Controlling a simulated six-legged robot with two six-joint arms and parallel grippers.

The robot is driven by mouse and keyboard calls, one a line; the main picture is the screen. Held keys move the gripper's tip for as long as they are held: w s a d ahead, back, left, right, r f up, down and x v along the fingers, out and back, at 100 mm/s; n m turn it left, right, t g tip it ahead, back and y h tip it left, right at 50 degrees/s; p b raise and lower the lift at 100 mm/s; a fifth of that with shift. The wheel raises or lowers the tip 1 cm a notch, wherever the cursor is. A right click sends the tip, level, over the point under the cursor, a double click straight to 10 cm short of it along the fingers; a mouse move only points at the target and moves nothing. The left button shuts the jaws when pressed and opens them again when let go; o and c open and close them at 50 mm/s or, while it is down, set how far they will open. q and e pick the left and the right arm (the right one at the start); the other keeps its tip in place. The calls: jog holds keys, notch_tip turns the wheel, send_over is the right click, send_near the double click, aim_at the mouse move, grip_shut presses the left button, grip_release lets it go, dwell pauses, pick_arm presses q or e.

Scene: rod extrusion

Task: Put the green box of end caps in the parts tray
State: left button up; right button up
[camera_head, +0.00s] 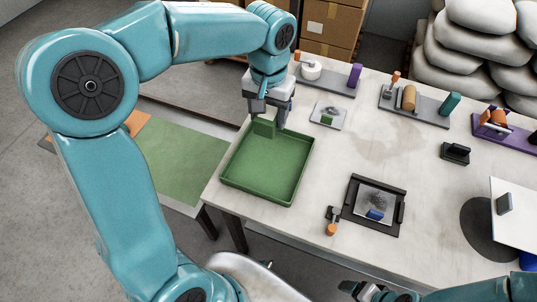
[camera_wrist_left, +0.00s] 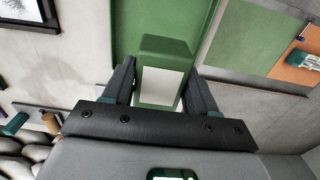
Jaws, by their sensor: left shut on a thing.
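The green box of end caps (camera_head: 264,128) is held between the fingers of my left gripper (camera_head: 268,112), which is shut on it and points down. In the left wrist view the green box (camera_wrist_left: 165,48) sits between both fingers (camera_wrist_left: 160,85), with a pale face showing. The parts tray (camera_head: 262,192) is a shallow green tray at the table's left end. The box is at the tray's far edge in the picture; I cannot tell whether it touches the tray. The right gripper (camera_head: 372,291) shows partly at the bottom edge; its jaws are unclear.
The pale table (camera_head: 330,150) holds a dark framed plate (camera_head: 378,229) with a blue block, an orange-handled tool (camera_head: 331,222), a small black block (camera_head: 455,153) and grey racks (camera_head: 412,104) at the back. A white board (camera_head: 514,215) stands at right. Bare tabletop lies right of the tray.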

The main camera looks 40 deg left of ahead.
pick_arm(q)
notch_tip(320, 180, down, 10)
jog(key=shift+d+f, duration=0.15)
jog(key=shift+f, duration=0.1)
notch_tip(320, 180, down, 4)
jog(key=shift+f+b, duration=0.15)
jog(key=shift+b, duration=0.25)
jog(key=shift+w+f, duration=0.1)
jog(key=shift+f, duration=0.15)
jog(key=shift+f, duration=0.15)
jog(key=o, duration=1.1)
